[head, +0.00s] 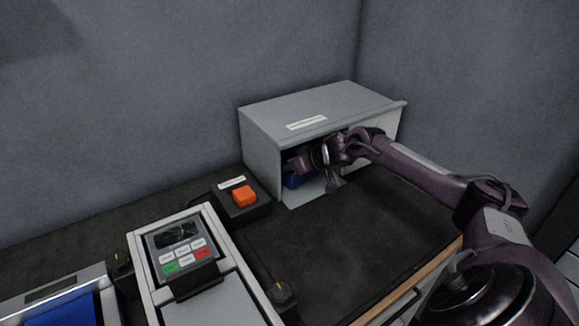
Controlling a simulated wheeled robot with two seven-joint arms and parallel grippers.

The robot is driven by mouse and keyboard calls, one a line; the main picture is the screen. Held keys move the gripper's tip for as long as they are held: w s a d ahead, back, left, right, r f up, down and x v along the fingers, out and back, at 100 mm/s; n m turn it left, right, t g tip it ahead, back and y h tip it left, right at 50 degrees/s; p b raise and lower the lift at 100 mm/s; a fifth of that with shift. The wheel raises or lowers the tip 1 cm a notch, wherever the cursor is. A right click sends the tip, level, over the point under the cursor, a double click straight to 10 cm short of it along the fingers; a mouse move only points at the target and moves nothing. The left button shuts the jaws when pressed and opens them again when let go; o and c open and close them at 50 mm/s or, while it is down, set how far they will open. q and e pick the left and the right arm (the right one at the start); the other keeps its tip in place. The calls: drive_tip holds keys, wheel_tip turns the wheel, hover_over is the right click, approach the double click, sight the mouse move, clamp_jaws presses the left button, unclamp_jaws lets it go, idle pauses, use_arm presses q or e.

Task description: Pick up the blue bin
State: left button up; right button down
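A blue bin (292,181) shows in part inside the open front of a grey metal cabinet (262,150) on the bench. Most of it is hidden by the cabinet wall and my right gripper. My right arm comes in from the right, and its gripper (300,165) reaches into the cabinet mouth at the bin. Its fingertips are in shadow, so I cannot tell whether they touch or grip the bin. My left gripper is not in view.
An orange button (244,195) on a black box sits left of the cabinet. A keypad device (182,246) stands at the front left, with a blue item (62,312) in the lower left corner. The dark mat (345,240) before the cabinet is clear. Walls close off the back.

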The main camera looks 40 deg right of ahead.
drive_tip(key=shift+s+f, duration=0.1)
drive_tip(key=shift+s, duration=0.05)
drive_tip(key=shift+s+r, duration=0.35)
drive_tip(key=shift+s, duration=0.25)
drive_tip(key=shift+s+r, duration=0.35)
drive_tip(key=shift+s, duration=0.25)
drive_tip(key=shift+s+a+r, duration=0.25)
drive_tip(key=shift+s+r, duration=0.1)
drive_tip(key=shift+s, duration=0.35)
drive_tip(key=shift+s+d+r+p, duration=0.2)
drive_tip(key=shift+s+r+p, duration=0.15)
drive_tip(key=shift+s, duration=0.2)
drive_tip(key=s+a+r+p, duration=0.1)
drive_tip(key=s+r+p, duration=0.4)
drive_tip(key=s+p, duration=0.3)
drive_tip(key=shift+s+a+r+y+p, duration=0.15)
drive_tip(key=shift+s+a+y+p, duration=0.2)
drive_tip(key=shift+p, duration=0.4)
